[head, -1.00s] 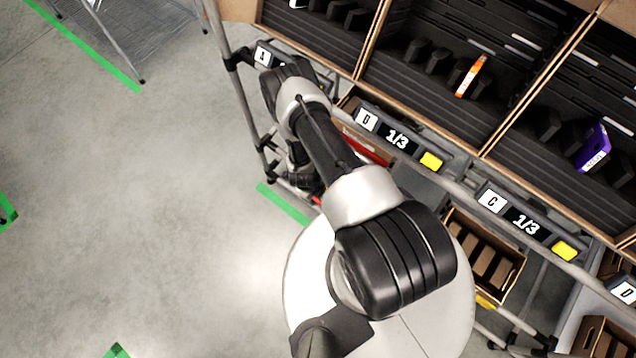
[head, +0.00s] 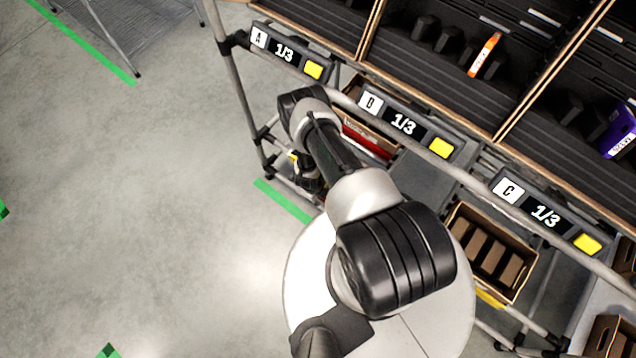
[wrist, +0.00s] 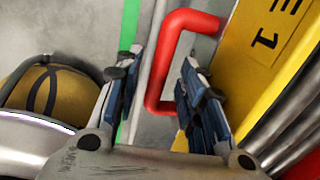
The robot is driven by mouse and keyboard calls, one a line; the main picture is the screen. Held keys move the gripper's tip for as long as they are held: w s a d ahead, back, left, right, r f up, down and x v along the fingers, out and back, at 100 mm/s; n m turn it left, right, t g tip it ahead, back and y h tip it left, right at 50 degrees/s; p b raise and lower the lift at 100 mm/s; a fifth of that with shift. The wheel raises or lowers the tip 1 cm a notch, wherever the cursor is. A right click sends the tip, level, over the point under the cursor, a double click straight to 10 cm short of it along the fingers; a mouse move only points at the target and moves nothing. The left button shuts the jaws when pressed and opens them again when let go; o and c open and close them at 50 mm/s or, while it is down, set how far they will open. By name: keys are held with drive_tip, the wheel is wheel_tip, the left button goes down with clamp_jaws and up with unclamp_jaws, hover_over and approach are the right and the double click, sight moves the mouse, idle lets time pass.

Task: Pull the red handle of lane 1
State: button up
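The red handle (wrist: 157,82) shows in the wrist view as a bent bar on a yellow panel (wrist: 262,50) whose dark lettering ends in "E 1". My gripper (wrist: 160,60) is open. Its two blue-and-black fingers appear on either side of the handle's long bar, with the right finger overlapping part of the handle's inner space. I cannot tell how deep the bar sits between the fingers or whether they touch it. In the head view my gripper (head: 308,178) is low beside the rack, mostly hidden by my arm, and the handle cannot be made out there.
A brown carton (head: 490,252) stands on a lower level. Metal tubes (wrist: 285,135) run close to the right of my gripper. Open floor (head: 130,210) lies to the left.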

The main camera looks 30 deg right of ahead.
drive_tip(key=shift+c, duration=0.5)
clamp_jaws()
